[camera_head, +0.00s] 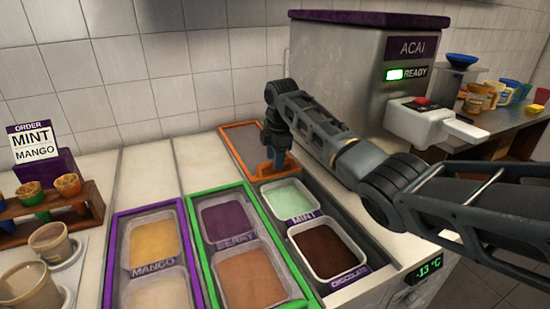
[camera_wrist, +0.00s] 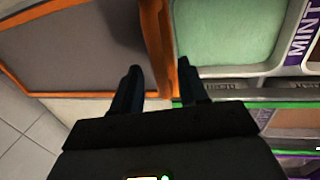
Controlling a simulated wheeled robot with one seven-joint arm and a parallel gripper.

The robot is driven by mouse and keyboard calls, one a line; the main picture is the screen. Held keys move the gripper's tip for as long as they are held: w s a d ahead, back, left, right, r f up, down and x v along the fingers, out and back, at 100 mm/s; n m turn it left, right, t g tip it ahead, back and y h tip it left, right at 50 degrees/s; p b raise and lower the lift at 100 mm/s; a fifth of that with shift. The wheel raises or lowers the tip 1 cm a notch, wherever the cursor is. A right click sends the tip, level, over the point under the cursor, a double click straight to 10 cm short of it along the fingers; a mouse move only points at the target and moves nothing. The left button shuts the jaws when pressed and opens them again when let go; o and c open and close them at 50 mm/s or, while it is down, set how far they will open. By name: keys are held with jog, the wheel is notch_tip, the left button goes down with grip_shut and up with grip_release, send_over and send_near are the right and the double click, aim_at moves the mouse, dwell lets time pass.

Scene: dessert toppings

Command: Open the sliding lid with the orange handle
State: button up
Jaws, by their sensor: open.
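The orange-framed sliding lid (camera_head: 233,128) lies at the back of the counter in the head view, behind the open mint tub (camera_head: 288,199) and chocolate tub (camera_head: 328,251). In the wrist view its grey pane (camera_wrist: 75,45) fills the upper left, with the orange handle edge (camera_wrist: 158,40) along its right side. My gripper (camera_head: 276,160) is at the lid's front edge. In the wrist view my gripper (camera_wrist: 160,68) is open, with one finger on each side of the orange edge. I cannot tell whether the fingers touch it.
A purple-framed lid (camera_head: 115,225) covers mango and a green-framed lid (camera_head: 192,215) covers a berry tub, both left of the open tubs. The acai machine (camera_head: 340,75) stands close behind my arm. Cups in a wooden rack (camera_head: 92,200) stand at the left.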

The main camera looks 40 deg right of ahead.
notch_tip(320, 180, up, 7)
jog(key=s, duration=0.1)
jog(key=shift+s+a, duration=0.2)
jog(key=shift+r, duration=0.1)
dwell(0.4)
